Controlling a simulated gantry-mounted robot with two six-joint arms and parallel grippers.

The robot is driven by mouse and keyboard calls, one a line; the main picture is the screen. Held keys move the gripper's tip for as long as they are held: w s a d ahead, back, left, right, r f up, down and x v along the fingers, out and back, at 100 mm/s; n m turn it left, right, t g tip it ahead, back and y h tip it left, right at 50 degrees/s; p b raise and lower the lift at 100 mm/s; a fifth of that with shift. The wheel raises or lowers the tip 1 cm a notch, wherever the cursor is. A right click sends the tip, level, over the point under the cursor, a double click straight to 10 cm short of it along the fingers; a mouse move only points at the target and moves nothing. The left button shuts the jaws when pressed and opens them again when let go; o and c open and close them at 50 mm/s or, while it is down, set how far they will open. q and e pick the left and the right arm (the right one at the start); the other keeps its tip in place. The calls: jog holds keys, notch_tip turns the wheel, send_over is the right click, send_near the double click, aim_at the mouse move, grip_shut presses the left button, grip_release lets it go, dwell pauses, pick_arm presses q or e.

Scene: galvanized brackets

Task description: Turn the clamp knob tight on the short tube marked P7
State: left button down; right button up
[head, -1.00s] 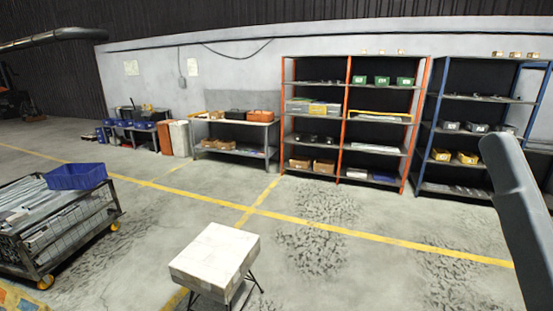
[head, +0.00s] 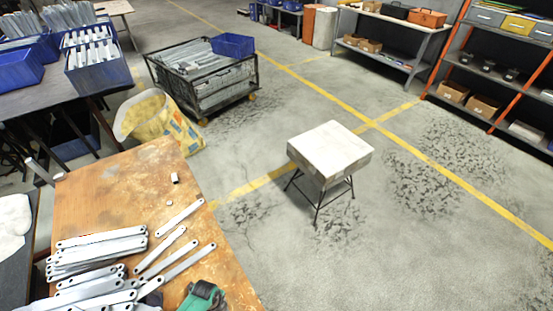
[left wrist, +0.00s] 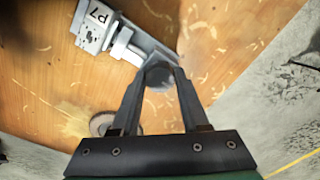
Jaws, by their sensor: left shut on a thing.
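My left gripper (left wrist: 159,68) is shut on a dark grey round knob (left wrist: 158,78) at the end of this piece. The fingers hide part of the knob. I cannot make out the P7 piece in the head view. My right gripper is in no current view.
In the head view the wooden table (head: 110,190) holds several flat galvanized brackets (head: 95,255). A white-topped stool (head: 330,150) stands on open floor beyond.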

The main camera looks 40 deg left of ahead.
pick_arm(q)
jog(key=c, duration=0.6)
grip_release()
jog(key=shift+o, duration=0.2)
notch_tip(320, 180, up, 6)
jog(key=p, duration=0.6)
jog(key=shift+r, duration=0.15)
